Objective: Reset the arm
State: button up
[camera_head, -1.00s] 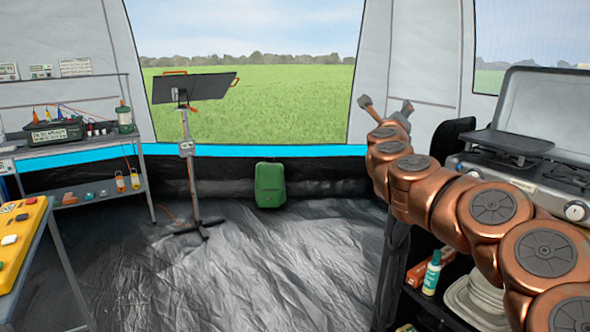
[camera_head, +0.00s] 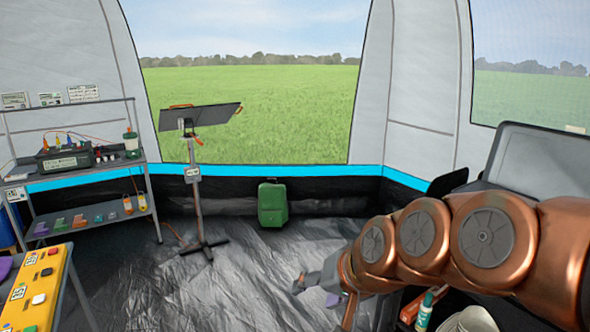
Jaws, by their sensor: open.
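My copper arm (camera_head: 425,235) reaches in from the right edge, across the lower right of the view. My gripper (camera_head: 314,290) is at its far end, low over the dark floor and pointing left. Its grey fingers are apart, and I see nothing held between them. A small purple patch shows at the fingers; I cannot tell what it is. Part of the gripper is hidden behind my arm.
A stove with a raised lid (camera_head: 540,165) stands at the right, partly behind my arm. A green case (camera_head: 272,204) and a panel stand (camera_head: 197,205) are at the back. Shelves (camera_head: 80,165) and a yellow-topped table (camera_head: 38,285) are at the left. The middle floor is open.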

jog(key=s+d+f+g+h+p, duration=0.1)
jog(key=s+d, duration=0.3)
jog(key=s, duration=0.4)
jog(key=s+d+f+n+g+h+p, duration=0.1)
jog(key=s+d+f+g+h+p, duration=0.1)
jog(key=s, duration=0.6)
jog(key=s+d+f+g+h+p, duration=0.1)
jog(key=s+d+g+h+p, duration=0.1)
jog(key=s+d, duration=0.6)
jog(key=g+p, duration=0.1)
jog(key=g, duration=0.1)
jog(key=shift+f+n+g, duration=0.3)
jog(key=shift+f+g, duration=0.1)
